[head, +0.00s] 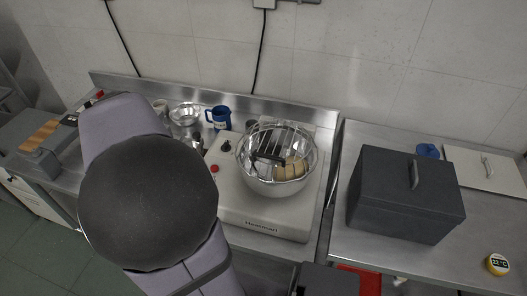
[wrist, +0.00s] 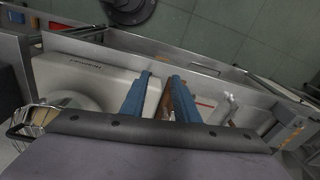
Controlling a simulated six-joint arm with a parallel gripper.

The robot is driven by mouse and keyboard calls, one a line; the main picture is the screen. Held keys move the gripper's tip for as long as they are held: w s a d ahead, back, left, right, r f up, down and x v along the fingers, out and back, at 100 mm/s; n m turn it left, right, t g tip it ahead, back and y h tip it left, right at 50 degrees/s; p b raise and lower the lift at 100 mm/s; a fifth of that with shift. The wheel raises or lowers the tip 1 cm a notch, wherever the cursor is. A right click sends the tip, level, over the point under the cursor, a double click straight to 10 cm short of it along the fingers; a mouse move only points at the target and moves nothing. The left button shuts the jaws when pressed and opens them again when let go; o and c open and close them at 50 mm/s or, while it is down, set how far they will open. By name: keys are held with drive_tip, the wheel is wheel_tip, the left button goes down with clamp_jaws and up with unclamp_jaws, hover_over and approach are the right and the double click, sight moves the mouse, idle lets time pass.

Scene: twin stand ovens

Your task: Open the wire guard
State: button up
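The wire guard (head: 262,133) is a cage of thin curved wires over the steel bowl (head: 272,187) on a cream machine (head: 225,180). A dark slatted part and tan pieces (head: 291,170) show among the wires. The guard appears to lie over the bowl. In the wrist view, part of the wire guard (wrist: 36,122) shows at the lower left edge. My gripper (wrist: 160,77) has two blue fingers standing apart with nothing clearly between them. It is away from the guard, left of the machine in the head view, where my arm hides it.
A blue mug (head: 219,117) and a small metal bowl (head: 185,114) stand behind, near the wall. A dark lidded box (head: 405,195) sits on the right counter. A grey box with a wooden handle (head: 40,136) is at far left.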

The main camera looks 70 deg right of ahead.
drive_tip(key=s+d+r+m+b, duration=0.1)
drive_tip(key=s+d+r+m, duration=0.4)
drive_tip(key=s+d+m, duration=0.45)
drive_tip(key=m+h+b, duration=0.1)
drive_tip(key=m+b, duration=0.1)
drive_tip(key=m, duration=0.8)
approach(269, 158)
drive_tip(key=shift+g, duration=0.3)
drive_tip(key=shift+w+d+f+p, duration=0.1)
drive_tip(key=shift+d+f+p, duration=0.15)
drive_tip(key=shift+f, duration=0.95)
drive_tip(key=shift+w+d+f+p, duration=0.1)
drive_tip(key=shift+d+f+p, duration=0.15)
drive_tip(key=shift+f, duration=0.9)
drive_tip(key=shift+w+d+f+p, duration=0.1)
drive_tip(key=shift+d+f+p, duration=0.15)
drive_tip(key=shift+f, duration=0.95)
clamp_jaws()
